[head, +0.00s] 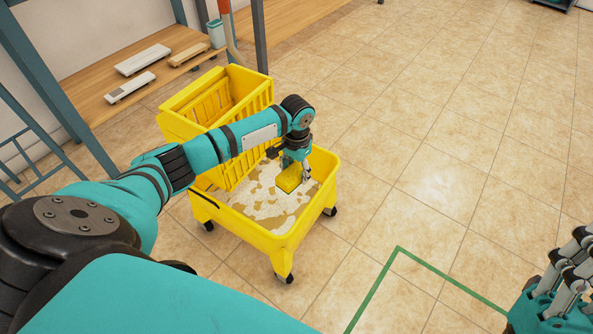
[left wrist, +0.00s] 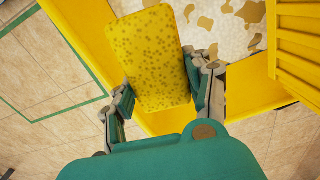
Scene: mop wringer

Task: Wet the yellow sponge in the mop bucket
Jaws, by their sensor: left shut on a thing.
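The yellow mop bucket (head: 235,230) stands on wheels on the tiled floor, holding pale liquid with brown patches (head: 262,196). My left gripper (head: 296,170) is over the bucket's open part near its right side, shut on the yellow sponge (head: 288,181). In the left wrist view the speckled sponge (left wrist: 155,50) sits between the two fingers (left wrist: 165,92), with the liquid beyond it. I cannot tell whether the sponge touches the liquid. My right gripper (head: 565,292) is at the lower right edge, partly cut off and away from the bucket; its opening is unclear.
The yellow wringer (head: 215,100) sits at the bucket's back and also shows in the left wrist view (left wrist: 298,40). A wooden shelf (head: 105,97) with white and wooden blocks stands behind left. A green line (head: 378,277) marks the floor. The floor at right is clear.

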